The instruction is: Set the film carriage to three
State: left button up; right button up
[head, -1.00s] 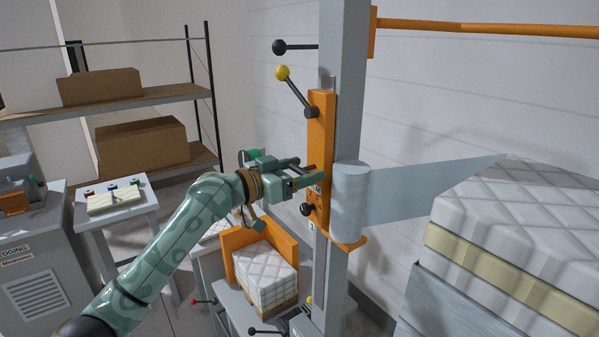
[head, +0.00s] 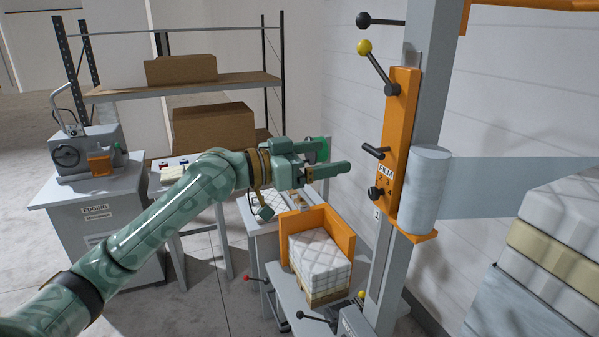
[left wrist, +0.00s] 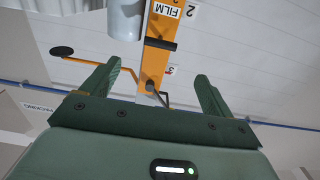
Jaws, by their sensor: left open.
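The film carriage is an orange plate (head: 402,110) on a grey upright column (head: 428,65), carrying a pale film roll (head: 428,185). It has a dark peg handle (head: 374,151), a dark round knob (head: 376,193) and a yellow-tipped lever (head: 378,68) slanting up-left. A "1" label (head: 376,214) shows on the column below; other head-view numbers are too small to read. The left wrist view shows the carriage (left wrist: 166,28), a "FILM" label (left wrist: 166,10), a "2" (left wrist: 190,11) and a red "3" (left wrist: 170,71). My left gripper (head: 332,160) is open and empty, left of the peg handle. My right gripper is not in view.
A film sheet (head: 478,188) runs right from the roll towards a quilted mattress stack (head: 570,215). An orange-backed stand (head: 340,225) with a quilted block (head: 320,258) is below my gripper. Shelving (head: 180,88) and an edging machine (head: 88,150) stand left. Open air separates gripper and carriage.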

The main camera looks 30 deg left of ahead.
pick_arm(q)
jog(key=b+v, duration=0.1)
jog(key=v, duration=0.3)
jog(key=shift+s+a+b, duration=0.25)
jog(key=shift+b, duration=0.1)
